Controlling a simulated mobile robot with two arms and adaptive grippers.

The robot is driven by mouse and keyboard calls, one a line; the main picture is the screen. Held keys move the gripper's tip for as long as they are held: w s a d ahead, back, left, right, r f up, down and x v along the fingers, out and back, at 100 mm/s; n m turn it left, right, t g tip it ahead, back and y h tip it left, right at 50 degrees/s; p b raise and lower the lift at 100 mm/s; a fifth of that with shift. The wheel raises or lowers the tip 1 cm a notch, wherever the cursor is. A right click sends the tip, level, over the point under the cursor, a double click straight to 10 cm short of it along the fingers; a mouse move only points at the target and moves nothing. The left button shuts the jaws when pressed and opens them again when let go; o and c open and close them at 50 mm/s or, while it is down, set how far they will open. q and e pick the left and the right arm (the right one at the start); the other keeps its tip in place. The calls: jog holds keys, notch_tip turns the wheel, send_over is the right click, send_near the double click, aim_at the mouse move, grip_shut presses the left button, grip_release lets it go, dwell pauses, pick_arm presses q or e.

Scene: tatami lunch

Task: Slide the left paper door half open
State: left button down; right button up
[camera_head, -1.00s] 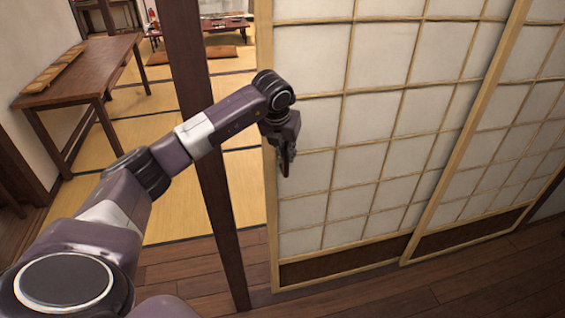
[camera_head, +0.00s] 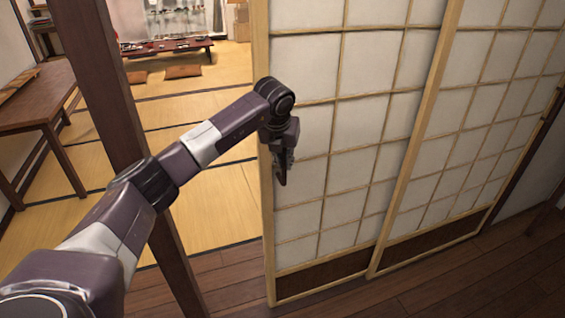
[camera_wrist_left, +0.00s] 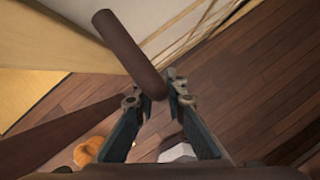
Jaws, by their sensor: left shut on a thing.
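The left paper door (camera_head: 346,128) has white panes, a light wooden lattice and a dark strip at the bottom. It stands partly open, with a wide gap between its left edge and the dark post. My left gripper (camera_head: 282,172) is at the door's left edge. In the left wrist view its fingers (camera_wrist_left: 155,100) are shut on a dark brown, rod-like door handle (camera_wrist_left: 125,48). The handle's far part is hidden in the head view. The right paper door (camera_head: 476,120) stands beside it and partly overlaps it. My right gripper is not in view.
A dark wooden post (camera_head: 100,75) stands left of the opening, behind my left arm. Through the gap are tatami mats (camera_head: 200,100), a wooden side table (camera_head: 38,98), a low table (camera_head: 165,46) and floor cushions (camera_head: 183,72). The plank floor (camera_head: 400,285) in front is clear.

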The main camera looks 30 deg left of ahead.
pick_arm(q)
jog(key=shift+r, duration=0.1)
jog(key=c, duration=2)
grip_release()
jog(key=shift+o, duration=0.2)
jog(key=v, duration=1.2)
